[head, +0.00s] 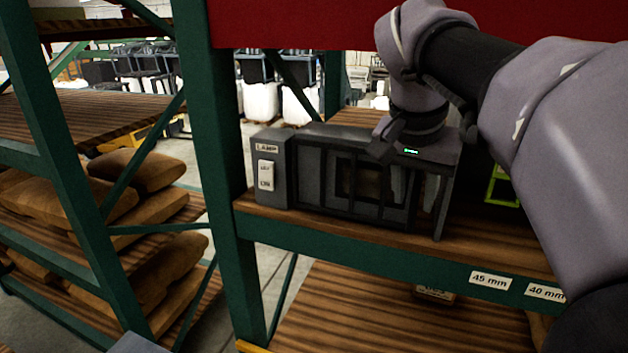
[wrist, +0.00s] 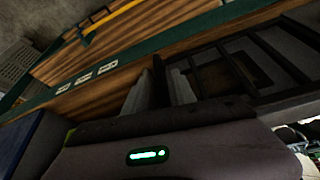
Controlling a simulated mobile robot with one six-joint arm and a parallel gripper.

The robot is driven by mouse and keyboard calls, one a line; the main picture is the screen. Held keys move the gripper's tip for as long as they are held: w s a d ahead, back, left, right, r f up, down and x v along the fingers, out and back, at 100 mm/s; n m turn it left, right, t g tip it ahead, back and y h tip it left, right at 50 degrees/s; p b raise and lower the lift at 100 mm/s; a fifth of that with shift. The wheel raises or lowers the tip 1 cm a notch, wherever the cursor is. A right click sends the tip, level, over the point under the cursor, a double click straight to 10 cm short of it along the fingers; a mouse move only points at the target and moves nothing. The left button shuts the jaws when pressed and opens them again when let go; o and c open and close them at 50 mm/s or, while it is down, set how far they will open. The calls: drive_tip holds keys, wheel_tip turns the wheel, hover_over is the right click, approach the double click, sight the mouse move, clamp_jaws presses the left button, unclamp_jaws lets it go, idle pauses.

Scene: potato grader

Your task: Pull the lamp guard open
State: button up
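The lamp guard (head: 312,180) is a dark barred frame across the front of a black lamp box on the wooden shelf. It looks closed against the box. The guard's bars also show in the wrist view (wrist: 258,62). My gripper (head: 424,208) is at the guard's right end, pointing down, and hides part of it. In the wrist view its two pale fingers (wrist: 162,85) stand apart, with a dark upright part between them. Whether they press on that part cannot be told.
A grey switch panel (head: 272,190) labelled LAMP, with an OFF/ON rocker (head: 266,175), stands at the box's left end. A green post (head: 217,170) rises left of it. The shelf's green front edge (head: 400,259) carries size labels (head: 491,281). A red beam (head: 290,25) crosses above.

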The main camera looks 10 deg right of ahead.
drive_tip(key=x, duration=0.2)
drive_tip(key=shift+s+d+f, duration=0.1)
drive_tip(key=shift+d+f, duration=0.05)
drive_tip(key=shift+f, duration=0.1)
drive_tip(key=shift+w+d+f, duration=0.1)
drive_tip(key=shift+w+f, duration=0.15)
drive_tip(key=shift+f, duration=0.2)
clamp_jaws()
idle(0.9)
